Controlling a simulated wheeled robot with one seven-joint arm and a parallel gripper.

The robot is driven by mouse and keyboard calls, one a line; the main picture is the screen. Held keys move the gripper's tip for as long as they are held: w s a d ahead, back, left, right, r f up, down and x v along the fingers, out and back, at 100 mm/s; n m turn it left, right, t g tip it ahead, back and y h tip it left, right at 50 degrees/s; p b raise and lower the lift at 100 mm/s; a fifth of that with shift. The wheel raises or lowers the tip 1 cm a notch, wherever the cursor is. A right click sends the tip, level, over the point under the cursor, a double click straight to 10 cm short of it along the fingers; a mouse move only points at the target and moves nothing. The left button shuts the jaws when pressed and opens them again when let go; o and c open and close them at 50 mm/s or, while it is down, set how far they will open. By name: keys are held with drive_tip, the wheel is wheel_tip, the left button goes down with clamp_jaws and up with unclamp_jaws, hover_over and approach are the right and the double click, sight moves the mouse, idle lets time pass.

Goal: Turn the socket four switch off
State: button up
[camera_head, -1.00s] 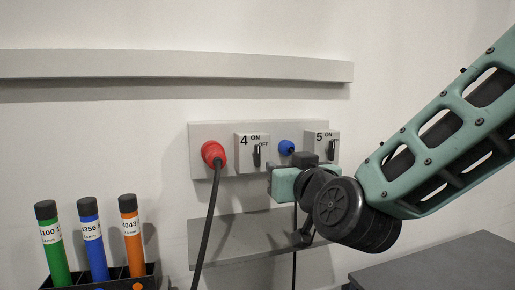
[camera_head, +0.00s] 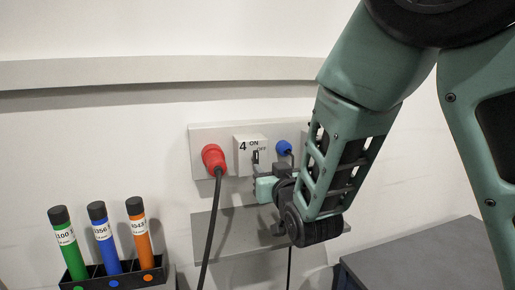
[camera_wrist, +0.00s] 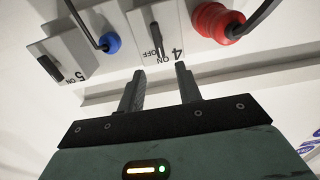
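The socket four switch (camera_head: 256,156) is a small dark lever on a white box marked 4, ON and OFF, mounted on the grey wall panel. In the wrist view, which is upside down, the lever (camera_wrist: 156,38) stands beside the word OFF; I cannot tell its setting for sure. My gripper (camera_head: 262,170) is just below and in front of the box. In the wrist view my gripper (camera_wrist: 159,70) is open and empty, its two fingers apart. The lever lies beyond the gap between the fingertips. I see no clear contact.
A red plug (camera_head: 213,158) with a black cable hangs left of box 4. A blue plug (camera_head: 284,148) is to its right. The socket five box (camera_wrist: 62,58) shows in the wrist view. A rack (camera_head: 118,280) of coloured tubes stands lower left, and a grey shelf (camera_head: 215,228) is below the panel.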

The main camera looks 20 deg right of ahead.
sight(257, 157)
drive_tip(key=w+p, duration=0.3)
drive_tip(key=w, duration=0.6)
drive_tip(key=shift+f, duration=0.1)
clamp_jaws()
